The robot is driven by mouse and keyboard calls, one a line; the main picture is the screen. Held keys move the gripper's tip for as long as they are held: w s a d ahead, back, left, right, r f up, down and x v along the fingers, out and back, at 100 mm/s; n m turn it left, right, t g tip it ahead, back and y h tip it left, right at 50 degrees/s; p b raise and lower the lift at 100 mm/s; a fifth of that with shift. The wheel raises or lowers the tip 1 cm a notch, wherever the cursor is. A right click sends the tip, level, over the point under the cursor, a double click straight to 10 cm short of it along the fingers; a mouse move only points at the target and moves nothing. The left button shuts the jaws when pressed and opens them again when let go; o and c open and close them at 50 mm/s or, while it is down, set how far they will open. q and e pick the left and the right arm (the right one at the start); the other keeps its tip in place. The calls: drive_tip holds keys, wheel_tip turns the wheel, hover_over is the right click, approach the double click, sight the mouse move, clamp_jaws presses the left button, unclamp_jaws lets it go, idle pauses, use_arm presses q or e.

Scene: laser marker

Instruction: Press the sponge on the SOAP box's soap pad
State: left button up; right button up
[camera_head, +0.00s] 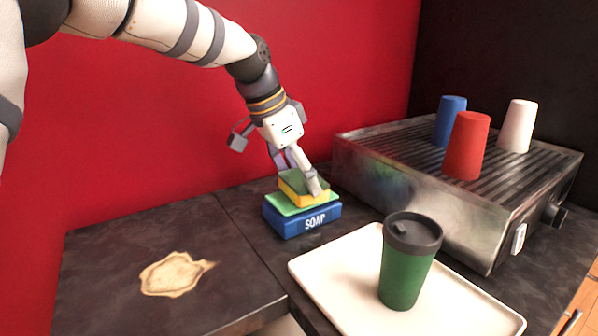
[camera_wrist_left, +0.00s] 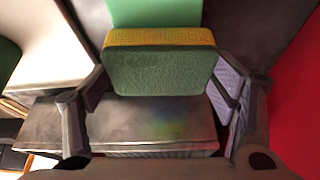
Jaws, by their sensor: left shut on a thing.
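The sponge (camera_head: 301,190) is yellow with a dark green scouring side on top. My left gripper (camera_head: 298,178) is shut on it, with a finger on either side. In the left wrist view the sponge (camera_wrist_left: 160,66) sits between the two fingers of my left gripper (camera_wrist_left: 158,85). The SOAP box (camera_head: 303,222) is blue with white letters and a light green soap pad (camera_head: 280,204) on top. The sponge is right over the pad; I cannot tell for sure whether they touch. The pad (camera_wrist_left: 153,13) also shows beyond the sponge in the left wrist view. My right gripper is not in view.
A cream tray (camera_head: 318,272) with a green lidded cup (camera_head: 408,262) stands in front right of the box. A metal machine (camera_head: 425,200) with blue, red and white cups is at the right. A beige stain (camera_head: 173,274) lies on the dark counter at the left.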

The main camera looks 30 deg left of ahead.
sight(299, 179)
use_arm(q)
drive_tip(key=shift+f, duration=0.95)
idle(1.1)
drive_tip(key=shift+r, duration=3.55)
